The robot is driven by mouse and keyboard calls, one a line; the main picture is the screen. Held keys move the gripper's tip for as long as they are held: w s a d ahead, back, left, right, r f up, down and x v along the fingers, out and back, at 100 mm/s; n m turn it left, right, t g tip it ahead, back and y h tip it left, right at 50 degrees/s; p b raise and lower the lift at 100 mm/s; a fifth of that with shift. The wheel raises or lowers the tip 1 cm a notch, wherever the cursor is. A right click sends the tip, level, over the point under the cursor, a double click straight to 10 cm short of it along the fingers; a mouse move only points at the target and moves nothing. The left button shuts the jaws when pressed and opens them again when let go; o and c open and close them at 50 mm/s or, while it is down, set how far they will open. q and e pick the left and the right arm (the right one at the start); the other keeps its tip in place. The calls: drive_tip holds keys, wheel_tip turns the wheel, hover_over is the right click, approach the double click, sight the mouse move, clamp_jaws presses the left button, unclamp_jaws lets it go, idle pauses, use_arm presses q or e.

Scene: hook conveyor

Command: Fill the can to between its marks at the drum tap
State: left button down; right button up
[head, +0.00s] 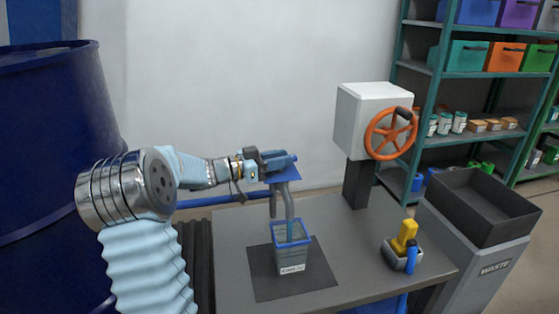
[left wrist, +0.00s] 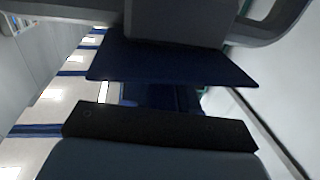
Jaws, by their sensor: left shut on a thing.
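My left gripper (head: 277,161) is shut on a flat blue tap lever (head: 284,176) above the grey spout (head: 289,205). In the left wrist view, the dark blue lever (left wrist: 170,65) lies between the fingers. The open can (head: 291,258), grey with a blue rim and a white label, stands upright on a dark mat, under the spout. A bluish streak shows below the spout inside the can. The level and marks are too small to tell. A large dark blue drum (head: 45,150) stands at the left. My right gripper is out of view.
The grey table (head: 350,225) carries the dark mat (head: 318,279). A white box with an orange handwheel (head: 390,133) stands at the back. A small caddy (head: 402,258) with yellow and blue items sits at the right. A waste bin (head: 485,205) and shelves stand beyond.

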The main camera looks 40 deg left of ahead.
use_arm(q)
drive_tip(key=shift+d+f+n+t+y+b, duration=0.1)
drive_tip(key=shift+n+t+y+b, duration=0.35)
drive_tip(key=shift+n+y, duration=0.55)
drive_tip(key=n+y+b, duration=0.1)
drive_tip(key=y+b, duration=0.1)
drive_tip(key=n+t+y+b, duration=0.1)
drive_tip(key=n+y+b, duration=0.1)
drive_tip(key=y+b, duration=0.1)
drive_tip(key=n+y+b, duration=0.1)
drive_tip(key=y+b, duration=0.1)
drive_tip(key=y, duration=0.1)
drive_tip(key=shift+f+n+b, duration=0.25)
drive_tip(key=shift+n+b, duration=0.05)
drive_tip(key=shift+b, duration=0.1)
drive_tip(key=shift+r+n+y+b, duration=0.3)
drive_tip(key=shift+n+y+b, duration=0.1)
drive_tip(key=shift+y+b, duration=0.4)
drive_tip(key=c, duration=1)
unclamp_jaws()
drive_tip(key=shift+r, duration=0.1)
drive_tip(key=shift+o, duration=0.2)
drive_tip(key=shift+s, duration=0.1)
drive_tip(key=s+d+p, duration=0.1)
drive_tip(key=s, duration=1.2)
drive_tip(key=shift+s+d, duration=0.25)
drive_tip(key=shift+d, duration=0.15)
